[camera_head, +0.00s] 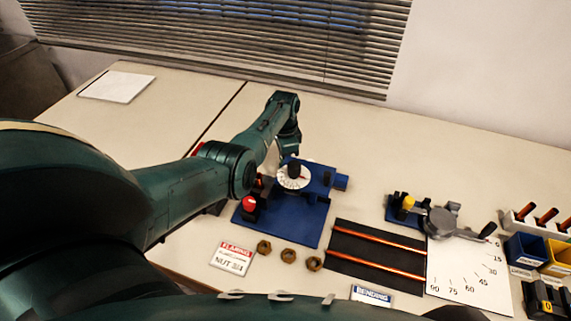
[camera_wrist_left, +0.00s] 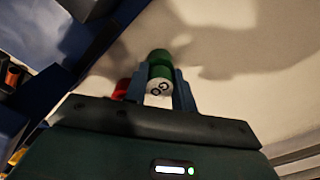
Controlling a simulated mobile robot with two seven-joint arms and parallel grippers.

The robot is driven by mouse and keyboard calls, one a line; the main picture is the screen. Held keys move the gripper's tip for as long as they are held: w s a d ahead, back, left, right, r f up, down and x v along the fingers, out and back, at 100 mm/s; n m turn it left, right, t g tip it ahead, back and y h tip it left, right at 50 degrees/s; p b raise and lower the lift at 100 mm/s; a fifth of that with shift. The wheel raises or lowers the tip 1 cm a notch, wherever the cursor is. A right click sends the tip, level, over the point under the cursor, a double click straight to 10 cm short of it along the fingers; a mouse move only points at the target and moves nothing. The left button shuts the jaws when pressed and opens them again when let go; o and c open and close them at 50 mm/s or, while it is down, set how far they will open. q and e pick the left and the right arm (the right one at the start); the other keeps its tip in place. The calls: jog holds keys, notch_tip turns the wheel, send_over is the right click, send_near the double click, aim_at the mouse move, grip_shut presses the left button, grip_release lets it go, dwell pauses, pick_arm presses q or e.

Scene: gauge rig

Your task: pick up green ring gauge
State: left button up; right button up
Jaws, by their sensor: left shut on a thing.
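The green ring gauge (camera_wrist_left: 160,57) shows in the left wrist view as a small green cylinder with a white end face bearing dark marks. My left gripper (camera_wrist_left: 159,74) is shut on it, with one finger on each side. I cannot tell whether the gauge touches the table. In the head view, my left arm reaches past the blue fixture and its wrist hangs behind it; the gauge and the fingertips cannot be made out there. My right gripper is not in view.
A red object (camera_wrist_left: 120,88) is close beside the left finger. The blue fixture (camera_head: 312,222) with a dial (camera_head: 293,177) stands near my left arm. Brass nuts (camera_head: 288,255), copper rods (camera_head: 375,258) and a bending tool (camera_head: 440,222) lie to its front and right. The back right table is clear.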

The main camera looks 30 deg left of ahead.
pick_arm(q)
jog(key=c, duration=0.4)
